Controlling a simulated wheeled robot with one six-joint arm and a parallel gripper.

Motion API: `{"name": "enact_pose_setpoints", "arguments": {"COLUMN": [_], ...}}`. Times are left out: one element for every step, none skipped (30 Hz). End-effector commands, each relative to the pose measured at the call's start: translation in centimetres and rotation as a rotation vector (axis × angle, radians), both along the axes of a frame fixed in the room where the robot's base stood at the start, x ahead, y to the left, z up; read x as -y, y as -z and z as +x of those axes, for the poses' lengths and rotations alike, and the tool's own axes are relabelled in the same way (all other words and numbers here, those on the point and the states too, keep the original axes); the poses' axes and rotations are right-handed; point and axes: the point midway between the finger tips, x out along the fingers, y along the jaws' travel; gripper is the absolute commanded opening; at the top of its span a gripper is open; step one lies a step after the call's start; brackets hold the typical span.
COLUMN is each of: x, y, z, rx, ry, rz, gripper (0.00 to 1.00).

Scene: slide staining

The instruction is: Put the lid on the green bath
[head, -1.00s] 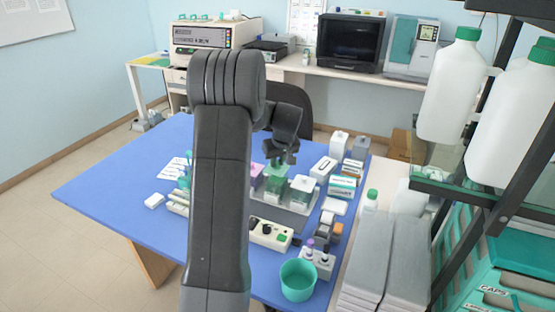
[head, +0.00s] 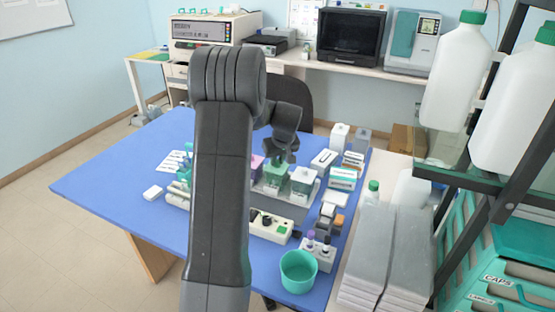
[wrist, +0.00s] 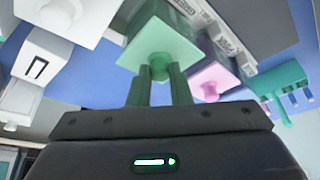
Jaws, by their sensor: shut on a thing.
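My gripper (head: 281,158) is above the green bath (head: 274,182) in the middle of the blue table. In the wrist view, my gripper's fingers (wrist: 159,72) are shut on the knob of the square, pale green lid (wrist: 160,45). The green bath (wrist: 158,10) shows just beyond the lid, roughly in line with it. The lid hides much of the bath, and I cannot tell whether the two touch.
A pink-lidded bath (wrist: 213,80) and a white-lidded bath (head: 303,180) flank the green one closely. A teal cup (head: 298,272) and a white control box (head: 270,227) stand nearer. The table's left part is mostly clear.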

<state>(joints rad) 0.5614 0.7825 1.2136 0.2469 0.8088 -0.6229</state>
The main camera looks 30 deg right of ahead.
Motion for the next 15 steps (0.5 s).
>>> {"name": "enact_pose_setpoints", "arguments": {"x": [0.00, 0.00, 0.00, 0.00, 0.00, 0.00, 0.00, 0.00, 0.00, 0.00, 0.00, 0.00, 0.00, 0.00, 0.00], "y": [-0.01, 0.00, 0.02, 0.04, 0.06, 0.09, 0.13, 0.16, 0.22, 0.25, 0.27, 0.31, 0.35, 0.38, 0.42], "z": [0.01, 0.00, 0.01, 0.01, 0.00, 0.01, 0.00, 0.00, 0.00, 0.00, 0.00, 0.00, 0.00, 0.00, 0.01], "rx": [0.000, 0.000, 0.000, 0.000, 0.000, 0.000, 0.000, 0.000, 0.000, 0.000, 0.000, 0.000, 0.000, 0.000, 0.000], "ry": [0.000, 0.000, 0.000, 0.000, 0.000, 0.000, 0.000, 0.000, 0.000, 0.000, 0.000, 0.000, 0.000, 0.000, 0.000], "rz": [0.000, 0.000, 0.000, 0.000, 0.000, 0.000, 0.000, 0.000, 0.000, 0.000, 0.000, 0.000, 0.000, 0.000, 0.000], "gripper": [0.00, 0.00, 0.00, 0.00, 0.00, 0.00, 0.00, 0.00, 0.00, 0.00, 0.00, 0.00, 0.00, 0.00, 0.00]}}
